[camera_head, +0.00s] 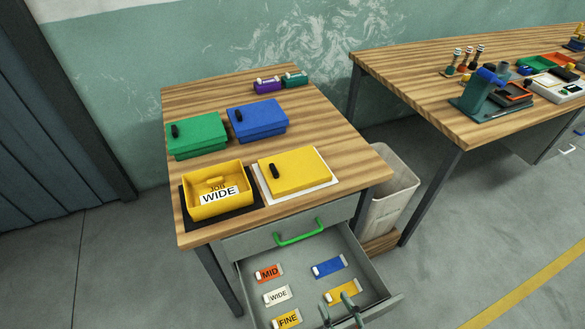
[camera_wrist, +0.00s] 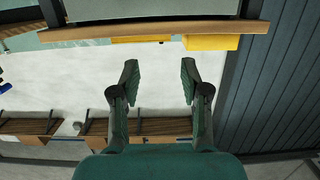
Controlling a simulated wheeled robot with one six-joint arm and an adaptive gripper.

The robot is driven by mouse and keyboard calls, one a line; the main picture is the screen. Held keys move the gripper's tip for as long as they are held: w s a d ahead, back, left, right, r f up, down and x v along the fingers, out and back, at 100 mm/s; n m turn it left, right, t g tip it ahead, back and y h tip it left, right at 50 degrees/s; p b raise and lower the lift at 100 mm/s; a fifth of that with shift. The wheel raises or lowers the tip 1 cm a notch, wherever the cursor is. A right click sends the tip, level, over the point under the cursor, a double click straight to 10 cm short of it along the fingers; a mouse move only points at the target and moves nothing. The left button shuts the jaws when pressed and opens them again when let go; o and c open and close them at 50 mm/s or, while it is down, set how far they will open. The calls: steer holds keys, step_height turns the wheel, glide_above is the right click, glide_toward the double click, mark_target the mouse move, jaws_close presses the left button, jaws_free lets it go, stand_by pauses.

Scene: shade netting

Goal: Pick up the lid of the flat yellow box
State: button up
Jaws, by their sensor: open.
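A flat yellow lid (camera_head: 305,173) with a dark handle lies on a white mat (camera_head: 328,183) near the front of the wooden table. Left of it, an open yellow box (camera_head: 236,178) sits on a black mat, with a card reading WIDE at its front and something yellow inside. My gripper (camera_head: 340,304) is open and empty, over the open drawer and lower right of the lid in the head view. In the wrist view, both fingers of my gripper (camera_wrist: 159,76) are spread apart. Two yellow shapes show beyond the table edge there, the larger one (camera_wrist: 211,43) to the right.
Closed green (camera_head: 196,133) and blue (camera_head: 257,118) boxes stand behind. Small purple and teal items are at the back. The open drawer (camera_head: 355,262) holds several tagged pieces. A pale bin (camera_head: 392,190) stands right of the table, below a second bench (camera_head: 420,85).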

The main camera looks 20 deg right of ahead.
steer(key=w+r+t, duration=0.1)
steer(key=w+r, duration=0.1)
steer(key=w, duration=1.2)
glide_toward(277, 174)
steer(key=shift+t, duration=0.4)
steer(key=shift+w+f, duration=0.2)
steer(key=shift+w, duration=2.4)
steer(key=shift+w+f, duration=0.2)
steer(key=shift+w, duration=2.45)
steer(key=shift+c, duration=0.3)
jaws_close()
